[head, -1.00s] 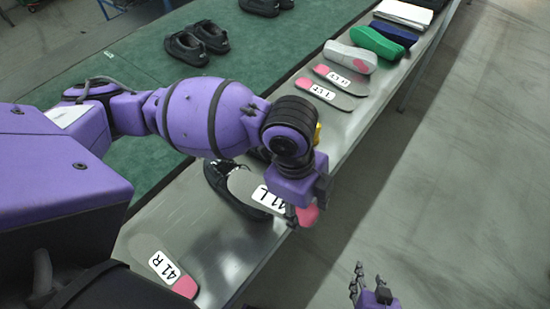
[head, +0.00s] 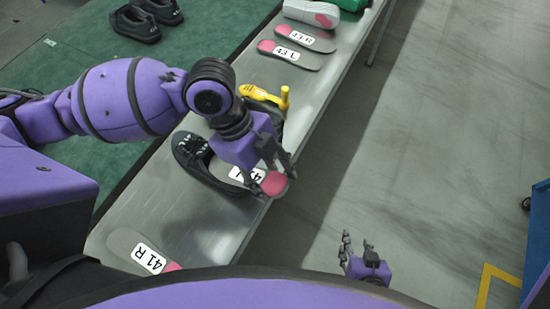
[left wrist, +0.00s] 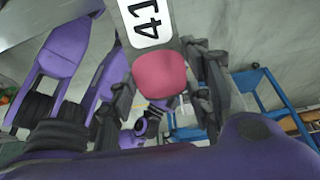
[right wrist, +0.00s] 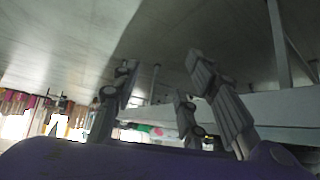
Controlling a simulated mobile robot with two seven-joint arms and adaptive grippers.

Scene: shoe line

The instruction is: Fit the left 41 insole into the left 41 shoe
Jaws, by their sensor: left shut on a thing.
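The black shoe (head: 193,152) stands on the grey bench near its front edge, its opening toward the lower right. The insole, grey with a pink heel (head: 273,183) and a white label reading 41, extends over the shoe's opening. How far its front reaches into the shoe is hidden. My left gripper (head: 280,168) is shut on the insole at the heel end. In the left wrist view the pink heel (left wrist: 160,73) sits between the fingers, with the 41 label beyond it. My right gripper (head: 357,250) is open and empty, off to the right of the bench.
The 41 R insole (head: 145,252) lies on the bench at lower left. Insoles 43 L (head: 289,54) and 43 R (head: 303,38) lie farther back. A yellow-handled tool (head: 264,97) is behind my left wrist.

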